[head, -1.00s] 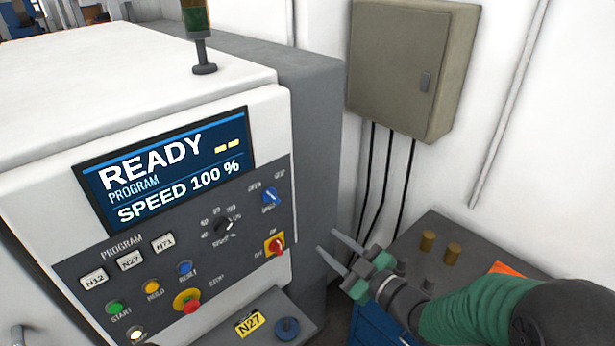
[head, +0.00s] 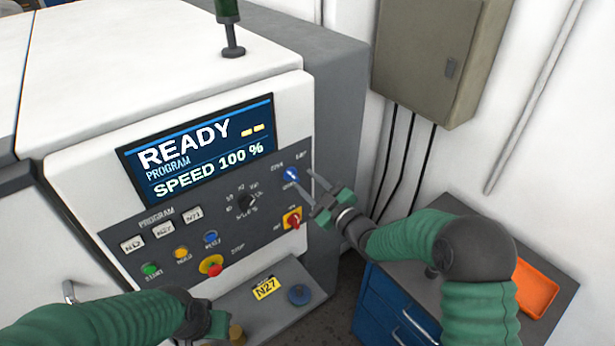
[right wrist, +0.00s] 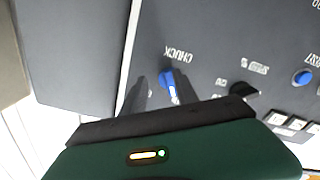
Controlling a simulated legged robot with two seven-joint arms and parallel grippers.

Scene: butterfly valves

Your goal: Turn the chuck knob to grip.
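The chuck knob (head: 291,175) is a small blue knob at the upper right of the machine's dark panel, between small labels. It also shows in the right wrist view (right wrist: 167,78) beside the upside-down word CHUCK, with a white mark on it. My right gripper (head: 297,178) is open, its two thin fingers pointing at the panel by the knob. In the right wrist view the fingers lie on either side of the knob; I cannot tell whether they touch it. My left gripper (head: 215,318) is low in front of the panel, its fingers unclear, beside a brass-coloured piece (head: 237,333).
A red switch on a yellow plate (head: 292,218) sits just below the knob, and a speed dial (head: 246,202) left of it. The screen (head: 200,150) reads READY. A blue cabinet (head: 385,310) with an orange tray (head: 537,287) stands right. A wall box (head: 440,60) hangs behind.

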